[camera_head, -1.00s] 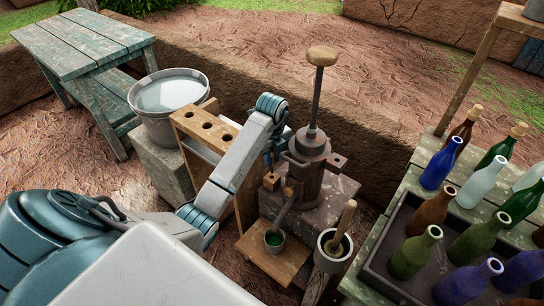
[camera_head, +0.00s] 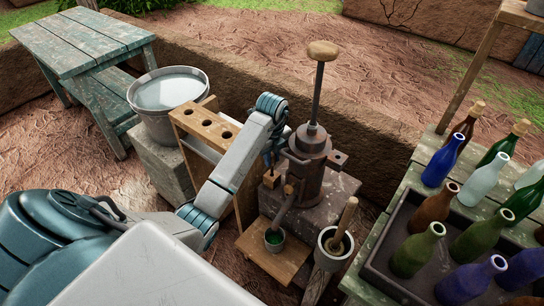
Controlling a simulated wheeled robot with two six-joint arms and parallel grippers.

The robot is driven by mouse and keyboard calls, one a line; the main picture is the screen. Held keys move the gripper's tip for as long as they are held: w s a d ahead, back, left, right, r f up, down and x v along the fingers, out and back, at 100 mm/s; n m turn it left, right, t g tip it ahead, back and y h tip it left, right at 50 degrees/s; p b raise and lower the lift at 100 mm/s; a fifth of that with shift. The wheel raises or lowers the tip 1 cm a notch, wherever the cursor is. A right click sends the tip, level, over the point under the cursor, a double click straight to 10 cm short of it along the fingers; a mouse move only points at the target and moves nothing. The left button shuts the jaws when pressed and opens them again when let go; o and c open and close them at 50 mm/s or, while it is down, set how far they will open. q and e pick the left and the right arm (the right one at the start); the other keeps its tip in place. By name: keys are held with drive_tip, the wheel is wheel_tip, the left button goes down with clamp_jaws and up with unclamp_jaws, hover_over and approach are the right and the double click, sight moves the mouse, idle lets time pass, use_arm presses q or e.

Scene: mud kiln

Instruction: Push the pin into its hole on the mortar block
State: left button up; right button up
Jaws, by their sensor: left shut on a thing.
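My left gripper (camera_head: 271,164) points down beside the dark metal press cylinder (camera_head: 308,180), partly hidden by my own arm link. It is shut on the pin (camera_head: 271,180), whose small wooden end shows just below the fingers. The mortar block (camera_head: 332,203) is the grey stone under the cylinder. Its hole is not clear to see, and I cannot tell whether the pin touches it. My right gripper is not in view.
A wooden rack with holes (camera_head: 205,125) stands left of my arm. A small green cup (camera_head: 274,240) sits on a wooden ledge (camera_head: 255,255), with a mortar and pestle (camera_head: 334,243) to its right. Bottles (camera_head: 411,248) fill a tray at right. A water bucket (camera_head: 168,100) stands behind.

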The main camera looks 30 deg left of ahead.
sight(272, 172)
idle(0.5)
use_arm(q)
drive_tip(key=shift+f, duration=0.15)
drive_tip(key=shift+f+b, duration=2.75)
drive_tip(key=shift+b, duration=0.1)
drive_tip(key=o, duration=0.9)
drive_tip(key=shift+o, duration=0.2)
drive_tip(key=shift+r, duration=0.1)
